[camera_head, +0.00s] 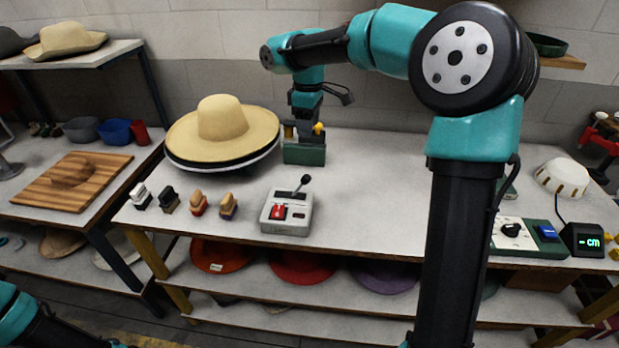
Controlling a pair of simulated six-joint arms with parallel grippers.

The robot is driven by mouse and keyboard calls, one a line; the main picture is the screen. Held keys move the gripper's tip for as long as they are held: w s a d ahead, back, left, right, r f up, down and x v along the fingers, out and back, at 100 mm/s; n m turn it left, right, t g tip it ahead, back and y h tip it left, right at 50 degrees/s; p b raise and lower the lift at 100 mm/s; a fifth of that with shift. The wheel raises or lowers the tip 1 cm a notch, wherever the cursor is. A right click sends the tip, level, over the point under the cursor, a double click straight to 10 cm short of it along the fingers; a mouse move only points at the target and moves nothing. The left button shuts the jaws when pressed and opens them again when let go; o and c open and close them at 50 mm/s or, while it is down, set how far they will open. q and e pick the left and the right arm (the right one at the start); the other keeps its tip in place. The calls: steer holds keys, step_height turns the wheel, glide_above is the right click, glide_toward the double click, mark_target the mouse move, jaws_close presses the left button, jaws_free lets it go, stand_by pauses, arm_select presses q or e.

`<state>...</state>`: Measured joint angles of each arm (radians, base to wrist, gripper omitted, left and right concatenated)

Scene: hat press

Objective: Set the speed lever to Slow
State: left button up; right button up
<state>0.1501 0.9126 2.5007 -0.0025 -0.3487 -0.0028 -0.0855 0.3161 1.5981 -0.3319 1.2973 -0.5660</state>
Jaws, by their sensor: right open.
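A small light-grey box (288,213) stands near the front of the middle table. A black lever with a round knob (305,180) rises from its top, leaning right in the picture. A red part (279,212) sits on its front left; any speed marking is too small to read. My right gripper (304,128) points down behind the box, well apart from the lever. It is open, above or in front of a dark green block (304,153); I cannot tell whether they touch. Part of my left arm shows at the bottom left, its gripper not visible.
A straw hat (222,122) lies left of the green block. Several stamps (198,203) stand left of the grey box. A panel with a black knob (511,230) and a display (583,240) are at the right. The tabletop right of the box is clear.

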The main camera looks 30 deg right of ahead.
mark_target(307, 175)
steer(key=shift+a, duration=0.1)
steer(key=f, duration=1.7)
steer(key=shift+s+a+f, duration=0.2)
steer(key=shift+a+f, duration=0.05)
jaws_close()
